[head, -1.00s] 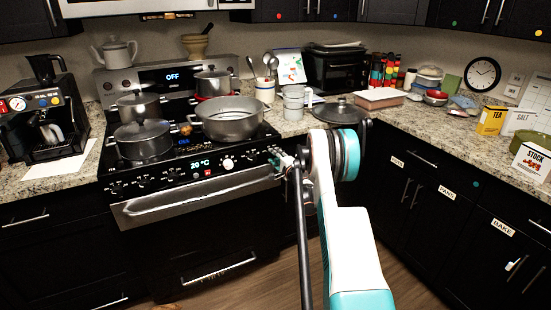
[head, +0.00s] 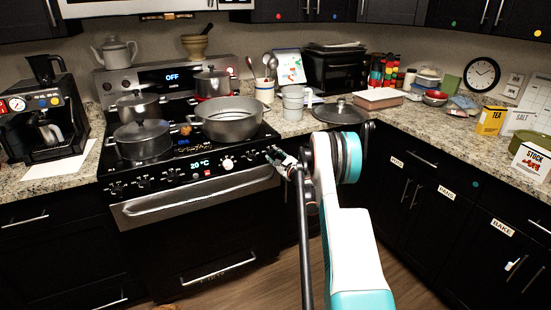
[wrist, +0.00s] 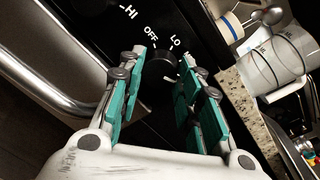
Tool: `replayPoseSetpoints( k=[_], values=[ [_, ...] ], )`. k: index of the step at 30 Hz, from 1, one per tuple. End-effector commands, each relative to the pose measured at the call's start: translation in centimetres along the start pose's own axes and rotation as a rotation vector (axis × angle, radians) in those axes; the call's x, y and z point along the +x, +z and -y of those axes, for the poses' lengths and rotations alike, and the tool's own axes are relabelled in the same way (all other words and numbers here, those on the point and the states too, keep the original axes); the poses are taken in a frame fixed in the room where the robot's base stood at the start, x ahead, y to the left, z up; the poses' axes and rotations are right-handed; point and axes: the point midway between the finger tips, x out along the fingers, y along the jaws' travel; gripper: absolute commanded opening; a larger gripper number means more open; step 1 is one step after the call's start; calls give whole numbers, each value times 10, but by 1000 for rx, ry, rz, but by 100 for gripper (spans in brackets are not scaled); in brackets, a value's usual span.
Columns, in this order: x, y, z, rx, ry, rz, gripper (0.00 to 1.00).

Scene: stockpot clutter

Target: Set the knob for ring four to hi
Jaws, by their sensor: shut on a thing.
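The stove's front panel (head: 145,185) carries a row of black knobs and one pale knob (head: 228,164). My gripper (head: 280,158) is at the panel's right end. In the wrist view my gripper (wrist: 164,62) has its teal-padded fingers on either side of a dark round knob (wrist: 160,72) and is shut on it. White OFF and LO marks stand just beyond the knob, and HI is farther to the left. Part of another mark is hidden by the right finger. The knob's pointer direction and its ring number cannot be told.
The oven handle bar (wrist: 50,70) runs close to the left of my gripper in the wrist view. Pots, including a wide pan (head: 230,122), stand on the cooktop.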

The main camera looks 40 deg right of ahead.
Motion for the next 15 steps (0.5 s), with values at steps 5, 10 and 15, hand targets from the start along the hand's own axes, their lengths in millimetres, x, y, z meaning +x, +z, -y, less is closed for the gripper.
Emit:
replayPoseSetpoints(
  k=[5, 10, 15],
  values=[
    [-1, -1, 0, 55, 1, 3, 8],
    [-1, -1, 0, 80, 1, 4, 8],
    [-1, -1, 0, 85, 1, 5, 8]
  ],
)
